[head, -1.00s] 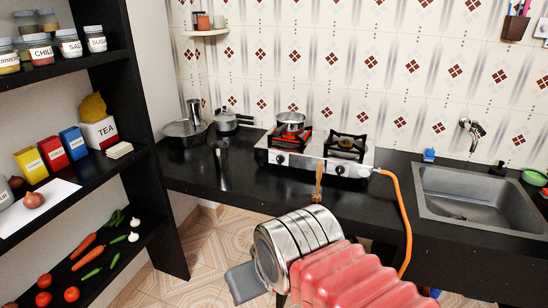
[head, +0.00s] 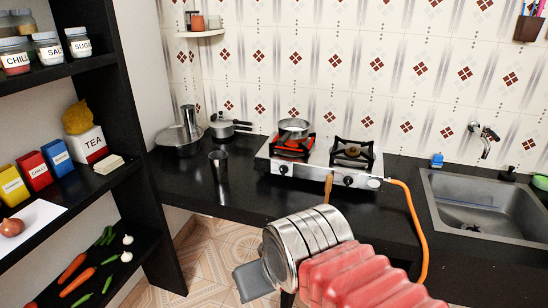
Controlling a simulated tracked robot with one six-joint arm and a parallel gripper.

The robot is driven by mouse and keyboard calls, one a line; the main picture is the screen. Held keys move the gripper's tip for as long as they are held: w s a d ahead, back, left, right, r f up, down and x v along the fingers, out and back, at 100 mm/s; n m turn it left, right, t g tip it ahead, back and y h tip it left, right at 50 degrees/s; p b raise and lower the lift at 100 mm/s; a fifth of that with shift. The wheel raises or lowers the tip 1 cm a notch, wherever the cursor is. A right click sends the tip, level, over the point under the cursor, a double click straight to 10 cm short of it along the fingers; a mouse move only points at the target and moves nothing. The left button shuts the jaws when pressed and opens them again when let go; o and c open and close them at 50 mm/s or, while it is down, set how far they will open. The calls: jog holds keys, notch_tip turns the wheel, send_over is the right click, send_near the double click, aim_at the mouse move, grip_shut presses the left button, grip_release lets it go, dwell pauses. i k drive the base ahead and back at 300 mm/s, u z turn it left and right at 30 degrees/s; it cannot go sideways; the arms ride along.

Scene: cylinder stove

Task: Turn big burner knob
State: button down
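The silver two-burner stove (head: 310,173) stands on the black counter. Its left knob (head: 283,169) and right knob (head: 348,181) are black and sit on the front panel. A steel pan (head: 294,127) rests on the left burner, with red-orange showing beneath it. The right burner (head: 352,153) is bare. I cannot tell which burner is the big one. My arm reaches in from the bottom. A slim brown piece (head: 328,188) beyond its metal link looks like my gripper's end, in front of the panel between the knobs. No opening between fingers shows, nor clear contact with a knob.
An orange hose (head: 421,235) runs from the stove's right side down the counter front. A sink (head: 485,207) lies to the right. A dark cup (head: 218,166) and pots (head: 184,139) stand left. A black shelf (head: 133,130) borders the left side.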

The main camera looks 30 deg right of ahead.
aim_at(284, 169)
jog(key=z, duration=0.05)
jog(key=i, duration=0.85)
jog(key=u, duration=0.6)
jog(key=i, duration=0.85)
jog(key=u, duration=0.55)
